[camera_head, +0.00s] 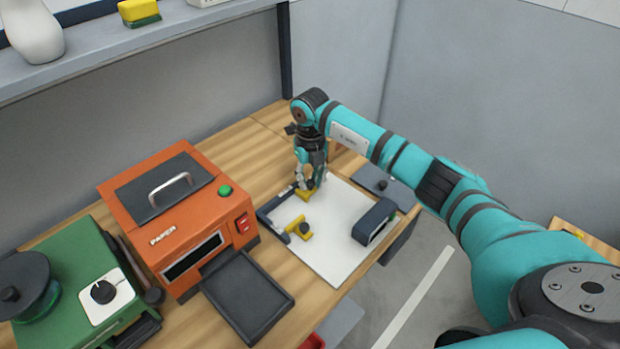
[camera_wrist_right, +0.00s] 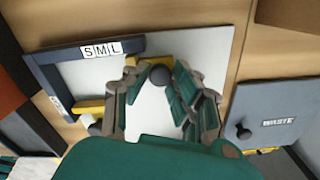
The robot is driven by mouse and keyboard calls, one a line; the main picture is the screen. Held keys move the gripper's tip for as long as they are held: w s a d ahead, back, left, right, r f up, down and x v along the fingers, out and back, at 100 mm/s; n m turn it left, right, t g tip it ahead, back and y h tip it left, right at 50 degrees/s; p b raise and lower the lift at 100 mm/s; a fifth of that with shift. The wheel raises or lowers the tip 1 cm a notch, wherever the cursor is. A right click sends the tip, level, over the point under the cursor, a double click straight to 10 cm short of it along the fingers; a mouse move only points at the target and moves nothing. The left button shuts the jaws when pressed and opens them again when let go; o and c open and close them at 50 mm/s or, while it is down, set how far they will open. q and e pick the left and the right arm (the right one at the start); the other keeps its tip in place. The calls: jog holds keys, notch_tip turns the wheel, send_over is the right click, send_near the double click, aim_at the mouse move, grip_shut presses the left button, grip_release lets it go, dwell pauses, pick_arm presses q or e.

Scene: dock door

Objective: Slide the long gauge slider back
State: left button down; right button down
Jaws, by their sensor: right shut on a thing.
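A white board (camera_head: 335,255) with dark rails lies on the wooden bench. My right gripper (camera_head: 308,186) points down at its far side, shut on the dark knob of a yellow slider (camera_head: 308,194). In the right wrist view the knob (camera_wrist_right: 160,75) sits between the fingertips, with yellow of the slider beside it. This slider is by the dark rail (camera_wrist_right: 80,53) marked S, M, L. A second yellow slider (camera_head: 299,229) with a dark knob is by the other rail; part of it shows in the wrist view (camera_wrist_right: 92,106).
An orange PAPER machine (camera_head: 188,225) with a dark tray (camera_head: 247,295) stands left of the board. A dark block-like device (camera_head: 374,221) is on the board's right edge. A grey WASTE lid (camera_wrist_right: 275,112) lies right of the board. A shelf (camera_head: 150,38) runs above.

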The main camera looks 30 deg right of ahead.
jog(key=d, duration=0.1)
jog(key=w+d+b, duration=0.1)
jog(key=d+b, duration=0.1)
jog(key=d, duration=0.1)
jog(key=shift+w+d+f, duration=0.1)
jog(key=shift+w, duration=0.2)
jog(key=shift+d, duration=0.25)
jog(key=shift+r, duration=0.25)
jog(key=c, duration=1.4)
grip_release()
jog(key=shift+c, duration=0.2)
jog(key=o, duration=0.3)
jog(key=shift+d+f, duration=0.1)
jog(key=shift+o, duration=0.2)
notch_tip(320, 180, up, 12)
